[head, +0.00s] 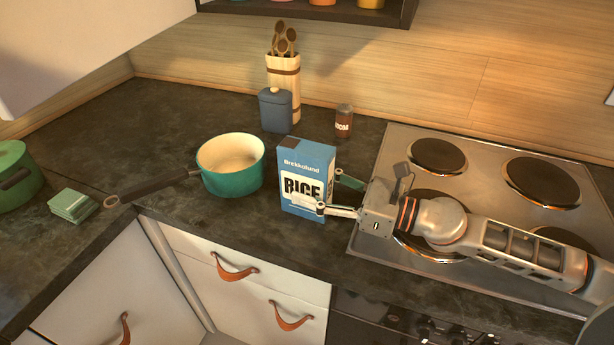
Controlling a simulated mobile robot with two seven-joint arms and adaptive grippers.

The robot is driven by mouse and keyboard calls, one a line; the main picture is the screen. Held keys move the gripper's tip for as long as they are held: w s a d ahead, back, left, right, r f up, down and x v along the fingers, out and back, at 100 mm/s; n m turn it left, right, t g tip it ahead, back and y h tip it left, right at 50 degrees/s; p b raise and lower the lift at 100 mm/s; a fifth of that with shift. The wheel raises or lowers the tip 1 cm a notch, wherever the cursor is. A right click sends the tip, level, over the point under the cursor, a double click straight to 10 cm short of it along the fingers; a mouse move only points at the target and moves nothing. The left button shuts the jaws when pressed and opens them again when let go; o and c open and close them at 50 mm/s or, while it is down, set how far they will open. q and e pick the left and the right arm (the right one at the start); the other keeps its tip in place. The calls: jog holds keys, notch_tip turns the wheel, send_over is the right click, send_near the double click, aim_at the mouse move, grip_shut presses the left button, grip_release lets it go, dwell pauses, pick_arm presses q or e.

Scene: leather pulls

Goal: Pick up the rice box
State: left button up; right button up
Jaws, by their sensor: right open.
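The rice box (308,165) is blue and white with the word RICE on its front. It stands upright on the dark countertop, right of a green saucepan. My right gripper (330,193) comes in from the right and is open. One finger crosses in front of the box's lower right front, and the other is by its right side, further back. I cannot tell whether either finger touches the box. My left gripper is not in view.
The green saucepan (230,163) is close on the left, its handle pointing left. A blue canister (275,112), a utensil holder (284,80) and a brown can (343,121) stand behind. The stove (400,143) lies right, under my arm. Green cloths (74,206) and a green pot (16,176) are far left.

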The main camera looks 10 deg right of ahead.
jog(key=shift+x, duration=0.8)
jog(key=c, duration=1.3)
grip_shut()
jog(key=shift+r, duration=0.1)
